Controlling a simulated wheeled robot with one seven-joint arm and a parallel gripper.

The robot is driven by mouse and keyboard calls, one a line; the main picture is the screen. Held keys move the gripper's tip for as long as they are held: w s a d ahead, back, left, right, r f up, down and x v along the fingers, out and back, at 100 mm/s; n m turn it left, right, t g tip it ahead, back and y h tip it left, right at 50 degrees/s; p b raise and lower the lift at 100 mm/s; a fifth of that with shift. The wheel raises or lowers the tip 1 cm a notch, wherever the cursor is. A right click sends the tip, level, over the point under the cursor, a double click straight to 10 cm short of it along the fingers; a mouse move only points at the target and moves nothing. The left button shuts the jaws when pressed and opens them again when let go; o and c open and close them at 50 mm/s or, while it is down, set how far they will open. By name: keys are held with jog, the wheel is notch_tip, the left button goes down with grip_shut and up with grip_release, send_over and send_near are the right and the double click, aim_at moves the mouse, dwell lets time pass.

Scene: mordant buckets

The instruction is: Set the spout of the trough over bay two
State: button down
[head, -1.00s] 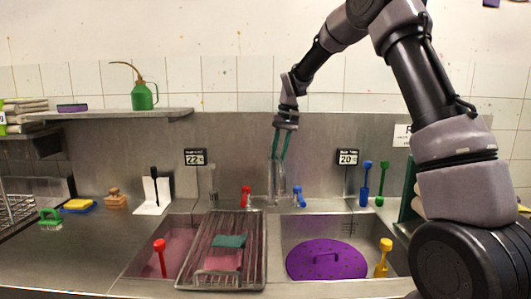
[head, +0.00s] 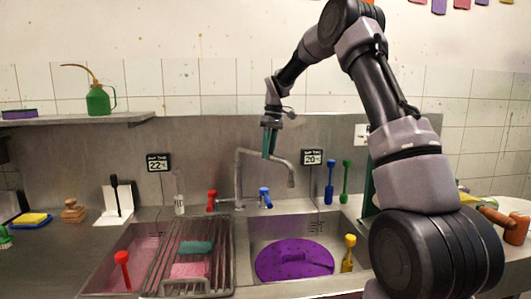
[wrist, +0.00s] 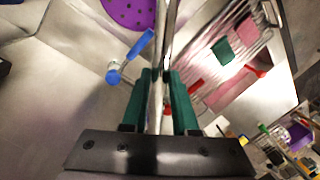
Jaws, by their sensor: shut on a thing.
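The metal spout (head: 290,172) of the trough rises from a post at the back and in the head view now reaches right, its end hanging on the right basin's side. How far forward it lies over that basin is hard to tell. My gripper (head: 269,155) has teal fingers shut on the spout's upper part. In the wrist view my gripper (wrist: 162,75) has the spout (wrist: 170,30) running between its fingers. The right basin (head: 340,225) holds a purple perforated disc (head: 292,260). The left basin (head: 105,272) is pinkish and partly covered by a rack.
A wire rack (head: 160,262) with teal and pink cloths lies across the left basin. Red (head: 211,200) and blue (head: 265,197) tap handles flank the spout's post. A yellow tool (head: 348,252) stands in the right basin, a red one (head: 122,268) in the left.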

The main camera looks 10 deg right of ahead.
dwell(0.3)
jog(key=c, duration=0.7)
grip_release()
jog(key=shift+r, duration=0.15)
jog(key=shift+w+d+r, duration=0.2)
jog(key=shift+d+r, duration=0.1)
jog(key=shift+r, duration=1.45)
jog(key=shift+w+d+r, duration=0.25)
jog(key=shift+r, duration=1.45)
jog(key=shift+w+d+r, duration=0.2)
jog(key=shift+d+r, duration=0.1)
jog(key=shift+r, duration=1.45)
